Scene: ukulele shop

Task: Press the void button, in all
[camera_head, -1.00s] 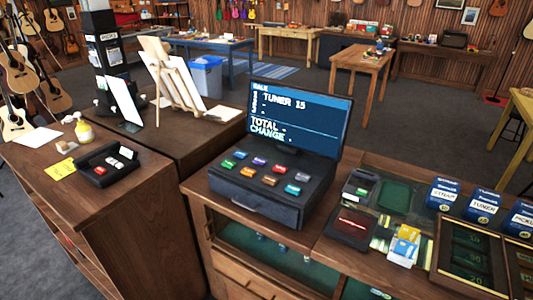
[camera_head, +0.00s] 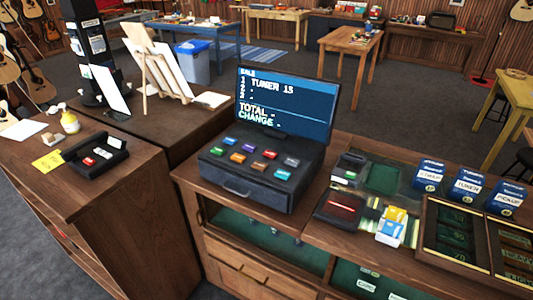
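The cash register (camera_head: 262,170) stands on the wooden counter in the middle of the head view. Its sloped top bears several small coloured buttons (camera_head: 249,146) in two rows. Their labels are too small to read, so I cannot tell which one is void. The register's screen (camera_head: 287,103) stands behind the buttons and shows SALE, a line "1 TUNER 15", and TOTAL and CHANGE with no readable amounts. Neither of my grippers is in view, and nothing covers the buttons.
Right of the register are a dark tray with a red pen (camera_head: 341,205), a small card holder (camera_head: 393,226), several blue boxes (camera_head: 468,186) and a compartment tray (camera_head: 428,252). On the left counter are a black box (camera_head: 95,155), a yellow note (camera_head: 47,161) and an easel (camera_head: 165,75).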

